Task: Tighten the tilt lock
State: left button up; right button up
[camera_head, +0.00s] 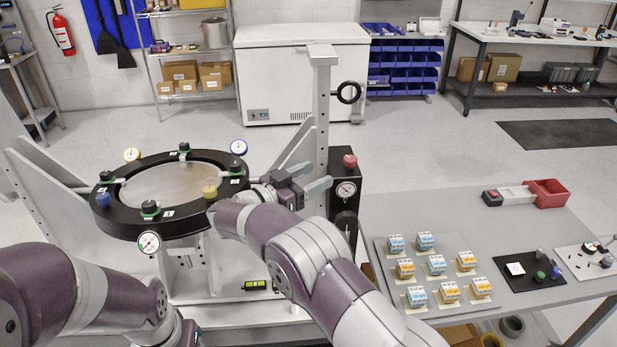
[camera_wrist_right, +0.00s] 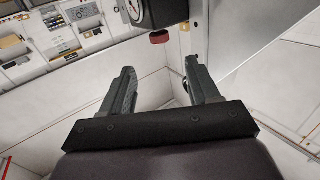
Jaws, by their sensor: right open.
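The mirror fixture has a round mirror (camera_head: 172,184) in a black ring (camera_head: 120,222) with several knobs and dial gauges. To its right stands a black box (camera_head: 352,203) with a red knob (camera_head: 350,161) on top and a dial on its face. The frames do not show which part is the tilt lock. My right gripper (camera_head: 316,177) is open and empty, left of the box, its fingers pointing right. In the right wrist view my open fingers (camera_wrist_right: 160,68) have the red knob (camera_wrist_right: 159,37) beyond and between their tips, apart from them. My left arm shows at lower left; its gripper is out of view.
A grey upright post (camera_head: 321,120) with a black ring handle (camera_head: 348,92) rises behind my right gripper. A table (camera_head: 420,205) at right holds a tray of small blue and orange parts, a red bin (camera_head: 546,193) and black and white plates. Open floor lies behind.

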jog(key=d+r+h+p, duration=0.2)
jog(key=d+r+p, duration=0.2)
jog(key=d+r, duration=0.6)
jog(key=n+t+y+p, duration=0.1)
jog(key=n+t+y, duration=0.7)
jog(key=n+y, duration=0.5)
send_near(351, 162)
jog(key=d+m+y, duration=0.2)
jog(key=shift+m, duration=0.3)
jog(key=w+p, duration=0.3)
jog(key=w, duration=0.3)
jog(key=w+p, duration=0.3)
jog(key=w, duration=0.3)
jog(key=shift+w+d+r, duration=0.1)
jog(key=shift+w+d, duration=0.1)
jog(key=shift+d, duration=0.05)
jog(key=shift+w, duration=0.45)
jog(key=shift+d, duration=0.1)
